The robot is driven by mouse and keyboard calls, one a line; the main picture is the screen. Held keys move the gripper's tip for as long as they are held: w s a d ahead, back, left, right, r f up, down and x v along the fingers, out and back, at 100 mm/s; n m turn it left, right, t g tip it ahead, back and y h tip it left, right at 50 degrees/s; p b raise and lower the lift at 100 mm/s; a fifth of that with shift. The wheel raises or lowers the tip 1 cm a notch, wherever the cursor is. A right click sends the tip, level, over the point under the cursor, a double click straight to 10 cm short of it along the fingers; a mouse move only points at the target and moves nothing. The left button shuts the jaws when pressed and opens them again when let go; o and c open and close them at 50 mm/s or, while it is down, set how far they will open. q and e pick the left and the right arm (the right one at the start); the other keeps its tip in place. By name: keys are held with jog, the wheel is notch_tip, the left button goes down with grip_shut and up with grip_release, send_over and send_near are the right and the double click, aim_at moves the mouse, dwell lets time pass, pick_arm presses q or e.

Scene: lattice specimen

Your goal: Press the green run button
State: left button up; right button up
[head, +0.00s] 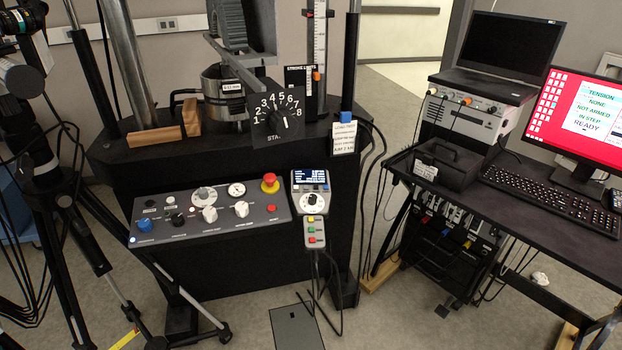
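A small grey button box (315,233) hangs on cables at the front of the black testing machine, just below a white hand controller (312,192). It carries a column of small coloured buttons. The green button (312,230) appears to be the middle one, with a yellow one above and a red one below. Any lettering on them is too small to read. Neither of my grippers shows in the head view.
A sloping grey control panel (160,238) with knobs and a red mushroom button (270,183) is left of the button box. A tripod (90,245) stands at left. A desk with a monitor (575,120) and keyboard (555,196) is at right. Loose cables hang below the box.

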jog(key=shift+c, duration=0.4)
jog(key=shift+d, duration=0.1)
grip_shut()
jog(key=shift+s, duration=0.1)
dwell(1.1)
